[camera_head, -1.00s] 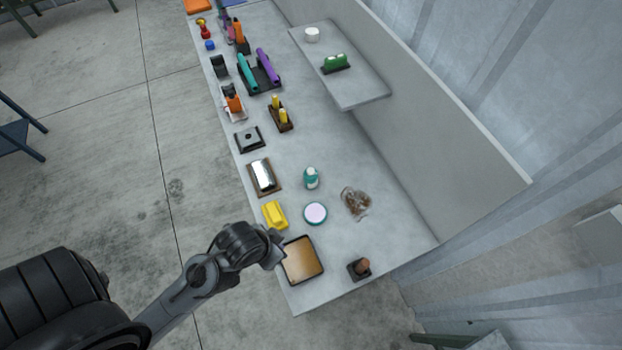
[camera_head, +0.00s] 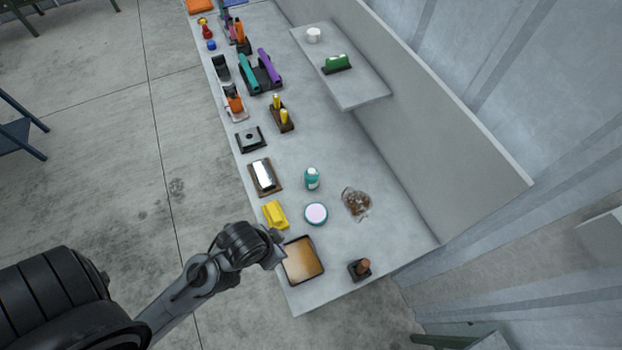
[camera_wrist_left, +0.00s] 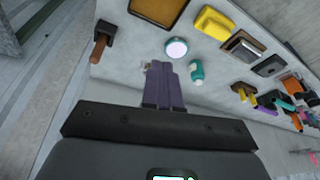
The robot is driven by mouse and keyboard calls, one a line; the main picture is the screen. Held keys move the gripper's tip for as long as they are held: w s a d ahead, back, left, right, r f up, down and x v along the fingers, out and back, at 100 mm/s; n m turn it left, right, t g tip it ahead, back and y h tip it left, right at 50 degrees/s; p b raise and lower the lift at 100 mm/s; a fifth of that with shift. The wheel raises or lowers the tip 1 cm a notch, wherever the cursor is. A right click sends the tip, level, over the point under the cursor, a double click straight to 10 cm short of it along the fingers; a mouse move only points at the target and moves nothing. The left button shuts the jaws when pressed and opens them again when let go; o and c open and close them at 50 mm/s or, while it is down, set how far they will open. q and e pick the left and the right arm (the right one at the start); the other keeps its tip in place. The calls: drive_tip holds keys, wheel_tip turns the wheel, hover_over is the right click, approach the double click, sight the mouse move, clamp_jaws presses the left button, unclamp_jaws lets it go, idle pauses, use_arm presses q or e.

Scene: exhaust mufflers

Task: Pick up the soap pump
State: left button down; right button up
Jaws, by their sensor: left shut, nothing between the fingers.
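The soap pump looks to be the small teal bottle (camera_head: 312,179) with a pale label, upright in the middle of the bench. It also shows in the left wrist view as a teal bottle (camera_wrist_left: 196,72), just right of the fingertips in the picture. My right gripper is in neither view.
A round pale-topped tin (camera_head: 316,213) stands close to the bottle. A clear bag of brown bits (camera_head: 356,203), a yellow block (camera_head: 274,214), a brown tray (camera_head: 303,260) and a brown-handled stamp (camera_head: 360,268) surround it. A raised shelf (camera_head: 362,97) is farther back.

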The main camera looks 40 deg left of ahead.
use_arm(q)
drive_tip(key=shift+c, duration=0.9)
unclamp_jaws()
